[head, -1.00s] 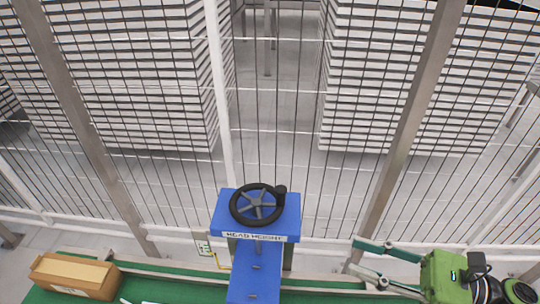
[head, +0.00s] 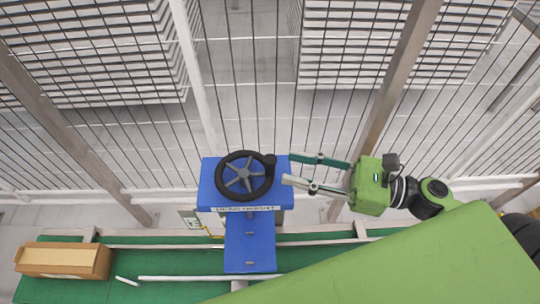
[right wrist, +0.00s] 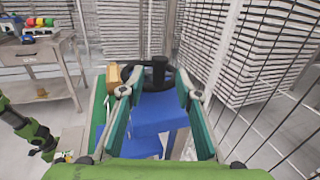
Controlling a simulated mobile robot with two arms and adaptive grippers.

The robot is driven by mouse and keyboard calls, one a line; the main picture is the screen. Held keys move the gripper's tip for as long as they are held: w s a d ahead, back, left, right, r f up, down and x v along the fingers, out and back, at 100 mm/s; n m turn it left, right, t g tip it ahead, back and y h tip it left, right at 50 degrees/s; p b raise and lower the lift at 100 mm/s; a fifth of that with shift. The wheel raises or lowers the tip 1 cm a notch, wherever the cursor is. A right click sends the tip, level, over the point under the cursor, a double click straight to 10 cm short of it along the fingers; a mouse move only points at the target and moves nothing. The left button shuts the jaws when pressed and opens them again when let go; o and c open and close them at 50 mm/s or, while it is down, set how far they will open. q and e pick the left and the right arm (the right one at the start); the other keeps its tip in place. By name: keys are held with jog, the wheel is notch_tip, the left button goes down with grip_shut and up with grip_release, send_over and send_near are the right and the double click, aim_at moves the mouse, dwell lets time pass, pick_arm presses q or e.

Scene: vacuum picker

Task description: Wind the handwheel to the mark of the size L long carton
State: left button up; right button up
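The black handwheel (head: 244,176) lies flat on top of a blue housing (head: 212,190) labelled HEAD HEIGHT. Its upright knob (head: 270,160) is at the wheel's right rim; the knob also shows in the right wrist view (right wrist: 159,68). My right gripper (head: 288,169) is open, its fingertips just right of the knob and pointing left at it. In the right wrist view the knob stands between the spread fingers, beyond their tips. A brown carton (head: 62,260) lies at the far left. My left gripper does not show. The size marks are not readable.
A wire fence with metal posts (head: 385,90) stands close behind the wheel. A green conveyor bed (head: 190,260) runs below it, with a white rail. A small sign (head: 190,217) is left of the housing. A table (right wrist: 40,65) with coloured items stands farther off.

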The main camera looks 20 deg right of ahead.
aim_at(270, 161)
jog(key=p+x, duration=0.1)
jog(key=x, duration=0.3)
jog(key=shift+w+a+r+p, duration=0.15)
jog(key=shift+a+p, duration=0.1)
jog(key=shift+p, duration=0.05)
jog(key=shift+x, duration=0.75)
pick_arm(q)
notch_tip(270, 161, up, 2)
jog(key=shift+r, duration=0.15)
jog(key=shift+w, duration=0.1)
pick_arm(e)
grip_shut()
